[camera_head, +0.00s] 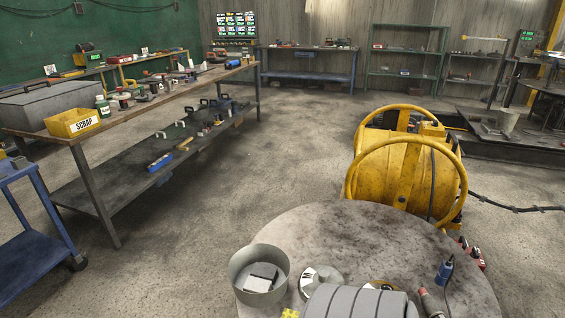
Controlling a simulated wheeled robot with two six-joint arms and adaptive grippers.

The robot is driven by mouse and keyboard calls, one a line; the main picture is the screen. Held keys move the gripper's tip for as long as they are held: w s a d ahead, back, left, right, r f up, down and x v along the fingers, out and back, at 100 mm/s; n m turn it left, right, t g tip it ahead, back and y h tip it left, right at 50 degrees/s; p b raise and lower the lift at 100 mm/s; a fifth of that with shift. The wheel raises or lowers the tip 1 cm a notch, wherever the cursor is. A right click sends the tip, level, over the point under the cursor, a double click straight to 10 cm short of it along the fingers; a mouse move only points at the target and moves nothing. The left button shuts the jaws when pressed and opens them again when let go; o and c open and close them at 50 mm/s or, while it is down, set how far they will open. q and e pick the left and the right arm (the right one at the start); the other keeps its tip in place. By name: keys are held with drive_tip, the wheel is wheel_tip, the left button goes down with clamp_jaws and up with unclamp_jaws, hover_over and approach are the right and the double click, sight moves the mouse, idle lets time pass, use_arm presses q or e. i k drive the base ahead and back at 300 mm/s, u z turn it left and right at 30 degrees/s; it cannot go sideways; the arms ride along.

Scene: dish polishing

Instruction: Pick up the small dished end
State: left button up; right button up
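I cannot pick out the small dished end with certainty. A pale disc (309,279) with dark marks lies to the right of the pot. A grey ribbed cylinder (352,304) is at the bottom edge and partly cut off; it hides part of the table. Neither of my grippers shows in the head view.
The round grey table (340,228) has bare room at its back. A blue fitting (444,271) with a cable stands on its right. A yellow drum machine (384,176) stands close behind. A long workbench (180,92) with a yellow scrap bin (73,121) is at left. Open floor lies between.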

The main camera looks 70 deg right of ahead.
sight(313, 277)
drive_tip(key=i, duration=2.15)
drive_tip(key=z, duration=2.5)
drive_tip(key=i, duration=0.95)
drive_tip(key=z, duration=2.75)
